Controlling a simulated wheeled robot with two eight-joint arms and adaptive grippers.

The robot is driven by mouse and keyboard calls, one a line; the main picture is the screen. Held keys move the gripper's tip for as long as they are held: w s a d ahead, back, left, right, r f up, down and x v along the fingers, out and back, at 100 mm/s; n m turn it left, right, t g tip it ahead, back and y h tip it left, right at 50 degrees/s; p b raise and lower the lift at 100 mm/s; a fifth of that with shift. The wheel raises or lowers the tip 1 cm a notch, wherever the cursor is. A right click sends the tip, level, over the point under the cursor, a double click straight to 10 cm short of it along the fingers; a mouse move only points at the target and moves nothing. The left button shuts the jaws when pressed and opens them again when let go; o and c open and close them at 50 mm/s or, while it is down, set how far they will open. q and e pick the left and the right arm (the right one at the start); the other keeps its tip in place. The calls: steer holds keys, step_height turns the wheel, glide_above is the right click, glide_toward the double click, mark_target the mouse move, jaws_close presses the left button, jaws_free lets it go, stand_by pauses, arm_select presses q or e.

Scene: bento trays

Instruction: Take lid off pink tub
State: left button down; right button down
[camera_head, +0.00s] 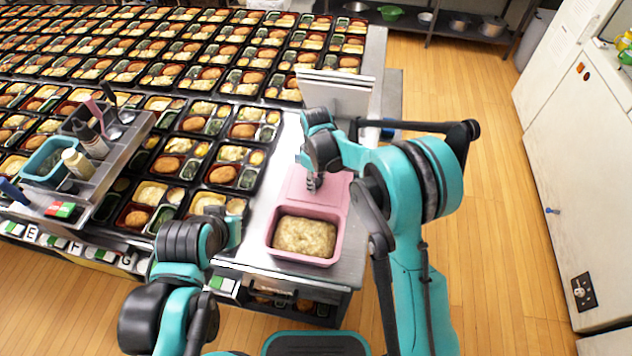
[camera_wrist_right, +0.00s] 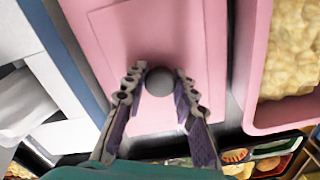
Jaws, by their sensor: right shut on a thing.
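The pink tub (camera_head: 336,258) stands open near the front right of the steel counter, filled with a pale yellow, lumpy food (camera_head: 304,236). Its pink lid (camera_head: 334,191) is off the tub, just behind it in the head view. My right gripper (camera_head: 314,183) is shut on the lid's grey round knob (camera_wrist_right: 159,80). The wrist view shows the lid (camera_wrist_right: 190,30) below the fingers and the tub wall (camera_wrist_right: 254,70) to the right, with a gap between. I cannot tell whether the lid touches the counter. My left gripper (camera_head: 236,230) is low at the left of the tub; its fingers are unclear.
Rows of filled black bento trays (camera_head: 190,146) cover the counter to the left and back. A grey caddy (camera_head: 100,170) with bottles and utensils stands at the left. A pale upright holder (camera_head: 338,95) stands behind the lid. The wooden floor at right is clear.

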steer(key=shift+f, duration=0.15)
steer(key=shift+f+b, duration=0.75)
steer(key=shift+f, duration=0.15)
stand_by(0.4)
steer(key=shift+f+b, duration=0.3)
steer(key=shift+b, duration=0.1)
steer(key=c, duration=1.1)
jaws_free()
steer(key=shift+c, duration=0.2)
